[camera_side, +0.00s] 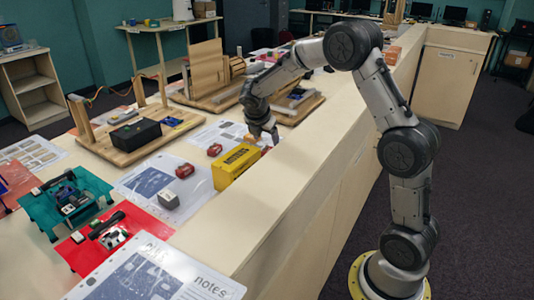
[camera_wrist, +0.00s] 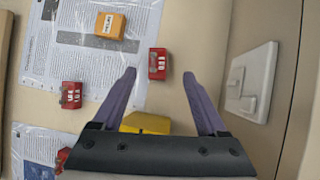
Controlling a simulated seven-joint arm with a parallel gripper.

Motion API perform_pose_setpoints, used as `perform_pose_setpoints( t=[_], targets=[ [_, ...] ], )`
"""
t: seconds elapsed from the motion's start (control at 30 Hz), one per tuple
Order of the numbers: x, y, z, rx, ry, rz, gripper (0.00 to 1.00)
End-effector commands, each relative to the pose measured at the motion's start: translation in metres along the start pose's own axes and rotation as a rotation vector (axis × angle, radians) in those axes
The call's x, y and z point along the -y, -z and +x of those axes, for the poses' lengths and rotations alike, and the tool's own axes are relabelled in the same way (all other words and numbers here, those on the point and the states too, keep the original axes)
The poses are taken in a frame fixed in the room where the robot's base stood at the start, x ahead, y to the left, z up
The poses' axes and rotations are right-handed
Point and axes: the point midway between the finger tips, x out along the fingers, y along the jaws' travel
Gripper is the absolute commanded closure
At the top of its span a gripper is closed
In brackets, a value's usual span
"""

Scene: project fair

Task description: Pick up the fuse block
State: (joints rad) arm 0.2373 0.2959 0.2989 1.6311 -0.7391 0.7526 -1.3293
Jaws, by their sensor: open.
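My gripper (camera_side: 264,136) points down over the bench top, beyond the yellow box (camera_side: 237,165). In the wrist view my gripper (camera_wrist: 158,76) is open and empty. A small red block with white parts (camera_wrist: 157,63) shows between and just beyond its fingertips. Another such red block (camera_wrist: 71,95) lies to the left, and a third (camera_wrist: 62,158) is partly cut off by my gripper body. An orange block with a white label (camera_wrist: 110,25) lies on a printed sheet. I cannot tell for sure which one is the fuse block.
The yellow box also shows in the wrist view (camera_wrist: 146,123), partly hidden by my gripper. A white plate (camera_wrist: 252,82) is at the right. In the side view, wooden boards (camera_side: 130,145) with apparatus and a red mat (camera_side: 118,236) crowd the bench. The near ledge is bare.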

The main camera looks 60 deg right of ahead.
Motion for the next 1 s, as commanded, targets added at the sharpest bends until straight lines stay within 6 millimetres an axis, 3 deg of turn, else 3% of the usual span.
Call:
perform_pose_setpoints(
  t=[0.27, 0.6, 0.83, 0.87, 1.0],
  targets=[
    [0.000, 0.001, 0.017, 0.000, 0.001, 0.001, 0.25],
    [-0.003, 0.004, 0.060, -0.001, 0.001, 0.001, 0.25],
    [-0.004, 0.004, 0.062, 0.000, -0.001, 0.001, 0.25],
    [-0.004, 0.004, 0.062, 0.000, -0.001, 0.001, 0.27],
    [-0.004, 0.004, 0.062, 0.000, -0.001, 0.001, 0.52]
  ],
)
